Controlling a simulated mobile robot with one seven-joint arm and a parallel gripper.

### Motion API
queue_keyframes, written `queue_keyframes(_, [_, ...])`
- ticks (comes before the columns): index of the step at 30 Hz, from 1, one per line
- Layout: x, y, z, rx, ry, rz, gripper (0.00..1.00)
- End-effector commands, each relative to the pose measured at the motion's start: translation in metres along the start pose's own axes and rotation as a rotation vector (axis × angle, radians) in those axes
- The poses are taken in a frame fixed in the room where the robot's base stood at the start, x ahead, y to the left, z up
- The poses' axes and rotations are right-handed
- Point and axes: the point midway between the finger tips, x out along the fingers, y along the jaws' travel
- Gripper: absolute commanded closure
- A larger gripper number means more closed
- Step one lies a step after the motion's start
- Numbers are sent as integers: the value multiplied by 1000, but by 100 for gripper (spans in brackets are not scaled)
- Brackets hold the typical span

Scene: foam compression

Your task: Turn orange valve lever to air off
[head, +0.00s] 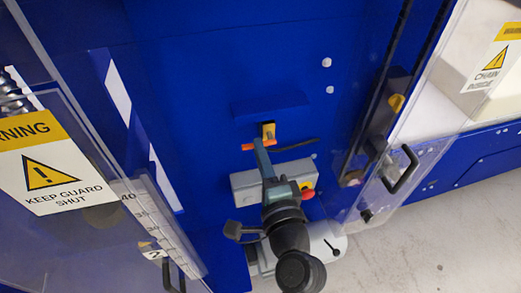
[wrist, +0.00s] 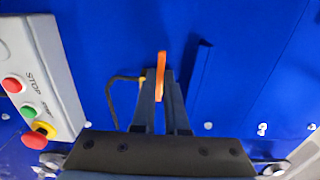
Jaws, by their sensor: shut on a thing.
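The orange valve lever (wrist: 160,62) stands upright in the wrist view, between the fingertips of my gripper (wrist: 160,84). The fingers are shut on it. In the head view the orange lever (head: 247,147) shows on either side of my gripper (head: 259,143), lying roughly crosswise on the blue panel. A small yellow valve part (head: 268,130) sits just above it. The fingers hide the lever's middle. Any air-off marking is too small to read or hidden.
A grey control box (head: 244,182) sits just below; the wrist view shows its red STOP button (wrist: 13,85), a green button (wrist: 28,112) and a red-and-yellow button (wrist: 42,130). A dark cable (wrist: 112,100) runs beside the lever. Clear guards (head: 75,205) stand left and right.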

Motion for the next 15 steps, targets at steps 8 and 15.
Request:
queue_keyframes(8, [0,0,0,6,1,0,100])
queue_keyframes(15, [0,0,0,5,1,0,59])
